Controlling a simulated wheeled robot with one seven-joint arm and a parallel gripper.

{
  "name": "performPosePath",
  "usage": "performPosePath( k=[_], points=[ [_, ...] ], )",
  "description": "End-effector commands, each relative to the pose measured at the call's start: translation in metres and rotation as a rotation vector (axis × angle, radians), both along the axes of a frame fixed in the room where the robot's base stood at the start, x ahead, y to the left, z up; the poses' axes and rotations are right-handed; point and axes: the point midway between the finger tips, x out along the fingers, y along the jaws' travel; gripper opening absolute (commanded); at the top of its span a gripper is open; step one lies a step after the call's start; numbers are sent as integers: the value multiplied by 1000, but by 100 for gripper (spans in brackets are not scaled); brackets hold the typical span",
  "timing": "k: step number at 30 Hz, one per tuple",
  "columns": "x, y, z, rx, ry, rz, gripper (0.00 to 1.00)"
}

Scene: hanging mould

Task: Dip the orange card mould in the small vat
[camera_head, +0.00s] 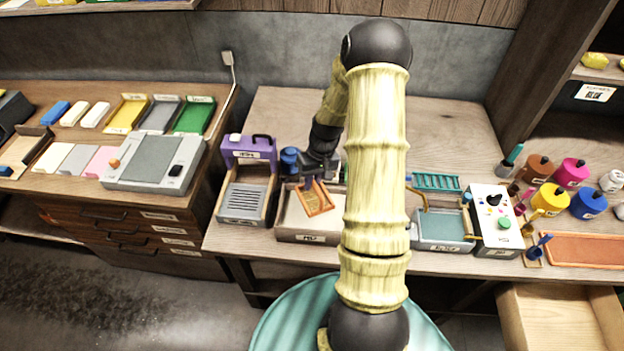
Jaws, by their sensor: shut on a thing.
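The orange card mould (316,200) is a small orange frame with a paler face. It hangs tilted from my gripper (312,178), which is shut on its upper end. The mould is above a cream-coloured open vat (291,222) with a label on its front; I cannot tell whether it touches the inside. My arm hides the vat's right part. A second open vat (445,243), grey with a blue-grey surface inside, stands to the right of my arm. The labels are too small to read, so I cannot tell which is the small vat.
A white control box (497,225) stands right of the grey vat. Several colour bottles (551,199) stand at far right. The bench's back (440,130) is clear.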

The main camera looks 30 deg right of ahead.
Motion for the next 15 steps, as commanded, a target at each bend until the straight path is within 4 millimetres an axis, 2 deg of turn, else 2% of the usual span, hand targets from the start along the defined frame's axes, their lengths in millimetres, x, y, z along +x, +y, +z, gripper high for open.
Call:
performPosePath(
  k=[1,15],
  points=[
    [1,2,-7,0,0,4,0],
    [0,1,-41,0,-1,3,0]
  ],
)
